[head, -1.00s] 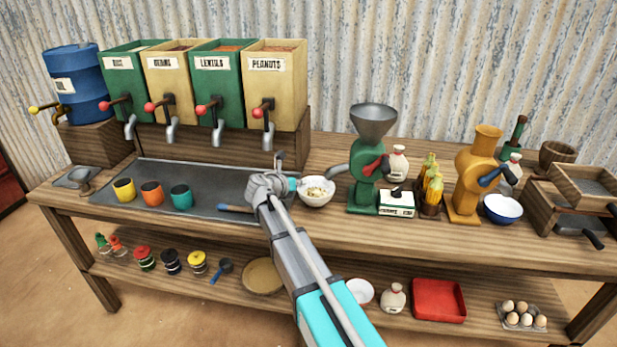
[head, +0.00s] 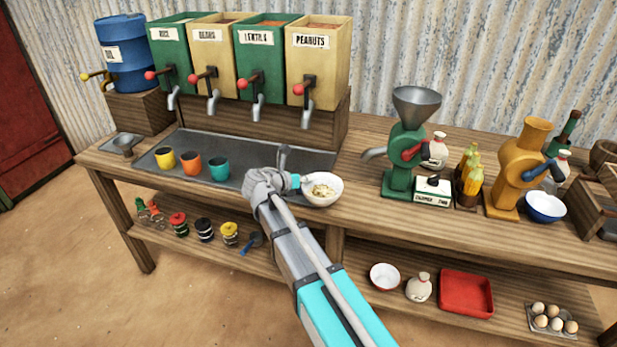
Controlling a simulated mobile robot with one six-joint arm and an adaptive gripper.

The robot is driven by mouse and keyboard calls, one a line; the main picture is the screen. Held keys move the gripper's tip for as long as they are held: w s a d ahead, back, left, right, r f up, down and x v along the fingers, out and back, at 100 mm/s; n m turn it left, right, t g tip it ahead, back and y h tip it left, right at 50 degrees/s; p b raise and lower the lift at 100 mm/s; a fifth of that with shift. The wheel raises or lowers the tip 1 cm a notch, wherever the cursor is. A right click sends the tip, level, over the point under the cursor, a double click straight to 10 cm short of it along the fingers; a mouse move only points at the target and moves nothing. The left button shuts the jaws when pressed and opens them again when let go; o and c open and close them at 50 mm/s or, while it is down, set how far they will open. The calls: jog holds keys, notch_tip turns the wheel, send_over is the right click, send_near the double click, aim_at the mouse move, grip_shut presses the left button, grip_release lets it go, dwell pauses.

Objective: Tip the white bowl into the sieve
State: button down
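The white bowl (head: 328,196) holds pale, crumbly contents and is near the middle of the head view, over the front part of the bench. My gripper (head: 297,178) is at its left rim. The bowl keeps its place against the gripper while the background shifts, so the gripper appears shut on its rim. The fingertips are partly hidden, and I cannot tell how high the bowl is above the bench. A wooden-framed box (head: 595,203) at the right edge, cut off by the picture, seems to be the sieve.
Yellow, orange and teal cups (head: 219,168) stand left on the metal tray (head: 240,180). The lower shelf holds a red tray (head: 466,293) and eggs.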

jog(key=shift+r, duration=0.1)
dwell(0.5)
notch_tip(320, 180, up, 14)
jog(key=p, duration=1.4)
jog(key=shift+r+p, duration=0.2)
jog(key=shift+p, duration=0.15)
jog(key=shift+s, duration=0.2)
